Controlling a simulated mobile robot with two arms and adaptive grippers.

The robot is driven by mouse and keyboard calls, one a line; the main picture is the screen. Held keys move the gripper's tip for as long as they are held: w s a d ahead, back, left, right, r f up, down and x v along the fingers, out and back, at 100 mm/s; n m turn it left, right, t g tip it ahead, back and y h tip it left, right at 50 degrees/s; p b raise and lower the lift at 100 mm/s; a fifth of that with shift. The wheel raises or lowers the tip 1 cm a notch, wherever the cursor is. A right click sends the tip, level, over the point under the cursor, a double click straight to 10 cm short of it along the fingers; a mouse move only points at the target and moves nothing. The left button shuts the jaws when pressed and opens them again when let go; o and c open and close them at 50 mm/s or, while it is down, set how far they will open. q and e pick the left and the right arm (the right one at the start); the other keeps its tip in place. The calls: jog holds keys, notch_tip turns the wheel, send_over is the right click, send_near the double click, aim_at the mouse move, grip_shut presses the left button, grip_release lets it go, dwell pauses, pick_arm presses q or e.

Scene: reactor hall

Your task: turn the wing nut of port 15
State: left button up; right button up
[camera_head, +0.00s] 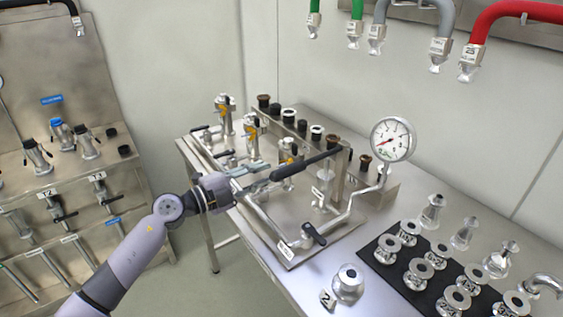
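My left arm comes in from the lower left, and my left gripper (285,170) reaches over the metal valve rig on the table. Its dark fingers overlap the rig's pipes and valves, so I cannot tell whether it is open or shut, or touching anything. The rig (284,250) carries several upright ports with clamps and yellowish parts, such as one port (252,130) at its left side. No label reading 15 is legible, and I cannot single out the port 15 wing nut. My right gripper is not in view.
A round pressure gauge (392,139) stands at the rig's right. A black mat (400,284) with several metal flanges lies at the front right. Hoses, including a red one (500,15), hang above. A metal panel (60,100) with valves stands left.

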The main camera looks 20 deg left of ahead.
aim_at(288, 163)
pick_arm(q)
jog(key=x, duration=0.7)
jog(key=shift+p, duration=0.3)
jog(key=shift+c, duration=0.5)
grip_shut()
jog(key=shift+f, duration=0.1)
